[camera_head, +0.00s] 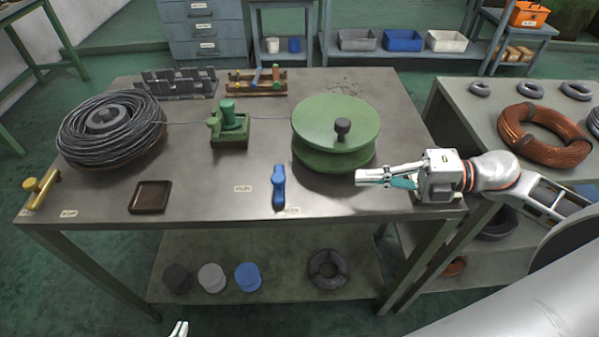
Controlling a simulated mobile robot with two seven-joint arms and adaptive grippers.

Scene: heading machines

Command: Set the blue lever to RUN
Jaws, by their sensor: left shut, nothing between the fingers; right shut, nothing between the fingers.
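The blue lever (279,187) is on the front part of the worktable, lying roughly front to back in the picture. A small label (291,210) is just beside its near end and another label (243,188) is to its left; both are too small to read surely. My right gripper (372,178) is shut and empty, to the right of the lever and clearly apart from it, pointing left. My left gripper (180,329) shows only its fingertips at the bottom edge, shut, in front of and below the table; the rest is out of frame.
A green spool (335,128) stands behind, between lever and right gripper. A green device (230,125), a wire coil (110,125), a brown tray (150,196) and a yellow handle (40,188) are on the worktable (215,200). Tabletop around the lever is clear.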

